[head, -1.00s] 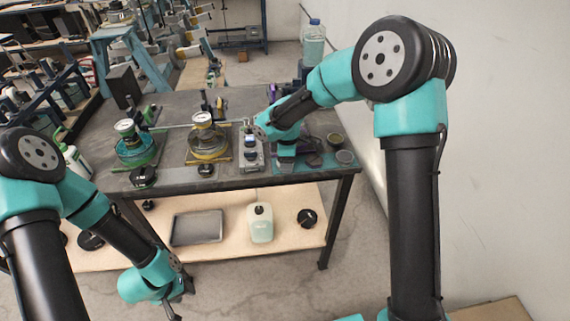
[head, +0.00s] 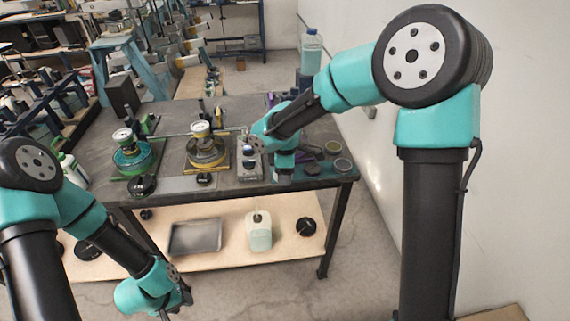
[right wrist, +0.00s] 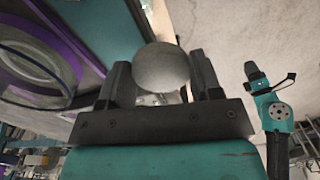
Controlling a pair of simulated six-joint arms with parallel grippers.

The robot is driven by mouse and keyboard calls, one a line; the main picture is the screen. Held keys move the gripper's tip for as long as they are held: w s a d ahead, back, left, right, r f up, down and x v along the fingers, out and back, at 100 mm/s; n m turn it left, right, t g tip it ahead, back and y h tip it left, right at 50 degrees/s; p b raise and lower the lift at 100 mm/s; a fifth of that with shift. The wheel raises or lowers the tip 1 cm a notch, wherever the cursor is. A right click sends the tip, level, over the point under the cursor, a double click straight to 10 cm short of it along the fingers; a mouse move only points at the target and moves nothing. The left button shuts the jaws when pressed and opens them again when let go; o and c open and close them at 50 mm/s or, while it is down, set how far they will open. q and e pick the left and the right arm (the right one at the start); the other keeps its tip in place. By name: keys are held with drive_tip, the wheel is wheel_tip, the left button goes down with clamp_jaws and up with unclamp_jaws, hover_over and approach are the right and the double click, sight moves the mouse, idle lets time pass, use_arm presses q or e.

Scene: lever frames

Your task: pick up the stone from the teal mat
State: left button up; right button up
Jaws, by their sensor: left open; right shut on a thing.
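The stone (right wrist: 162,68) is a rounded grey lump in the right wrist view, between the two dark fingers of my right gripper (right wrist: 162,85), which is shut on it. In the head view my right gripper (head: 283,178) is at the right end of the table, by the teal mat (head: 326,176). The stone is hidden there by my arm and gripper. I cannot tell how far it is above the mat. My left gripper (head: 180,302) is open and empty, low in front of the table.
The dark table (head: 110,165) holds a teal pot-like device (head: 133,158) and a yellow one (head: 206,152). A small grey device (head: 250,163) stands close left of my right gripper. Round dishes (head: 342,164) lie to its right. A white wall closes off the right side.

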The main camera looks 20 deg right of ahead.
drive_tip(key=s+a+r, duration=0.1)
drive_tip(key=s+a, duration=0.2)
drive_tip(key=s, duration=0.7)
drive_tip(key=shift+s, duration=0.25)
drive_tip(key=shift+d, duration=0.1)
